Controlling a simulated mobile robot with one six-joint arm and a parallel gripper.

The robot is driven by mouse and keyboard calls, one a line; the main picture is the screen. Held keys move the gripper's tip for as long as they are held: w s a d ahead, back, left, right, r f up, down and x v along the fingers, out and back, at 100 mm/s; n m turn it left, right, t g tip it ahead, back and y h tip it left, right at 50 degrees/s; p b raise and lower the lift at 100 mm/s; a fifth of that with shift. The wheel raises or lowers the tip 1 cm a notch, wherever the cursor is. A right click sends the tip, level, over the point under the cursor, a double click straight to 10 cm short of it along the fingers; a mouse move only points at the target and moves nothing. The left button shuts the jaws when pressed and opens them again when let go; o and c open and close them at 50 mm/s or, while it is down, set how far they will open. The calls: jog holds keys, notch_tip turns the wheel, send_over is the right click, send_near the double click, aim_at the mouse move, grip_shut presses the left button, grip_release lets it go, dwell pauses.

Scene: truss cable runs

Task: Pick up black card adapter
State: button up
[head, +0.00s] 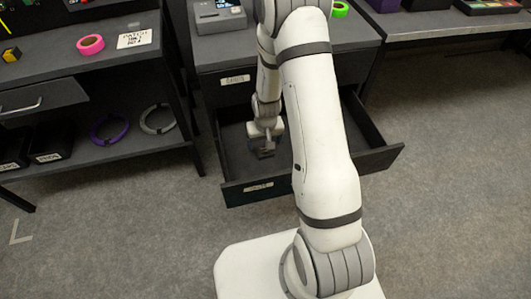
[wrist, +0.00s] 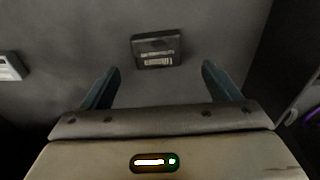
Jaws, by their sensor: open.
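The black card adapter (wrist: 156,50) appears in the wrist view as a small dark box with a pale label, lying on a dark grey surface. My gripper (wrist: 160,85) is open, its two fingers apart, with the adapter centred just beyond the fingertips and not between them. In the head view my gripper (head: 265,148) hangs inside the open drawer (head: 368,162) of the dark cabinet. The adapter cannot be made out in the head view; my arm covers part of the drawer.
A small pale labelled item (wrist: 10,67) shows at the left of the wrist view. The drawer walls stand around my gripper. A shelf (head: 105,150) with purple and grey cable coils is to the left. A device (head: 218,15) sits on the cabinet top. Floor is clear at right.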

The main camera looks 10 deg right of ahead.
aim_at(265, 151)
jog(key=f, duration=0.2)
jog(key=f+b, duration=0.1)
jog(key=f, duration=0.1)
jog(key=shift+d+f, duration=0.2)
jog(key=shift+f, duration=0.15)
jog(key=shift+c, duration=0.4)
jog(key=c, duration=1)
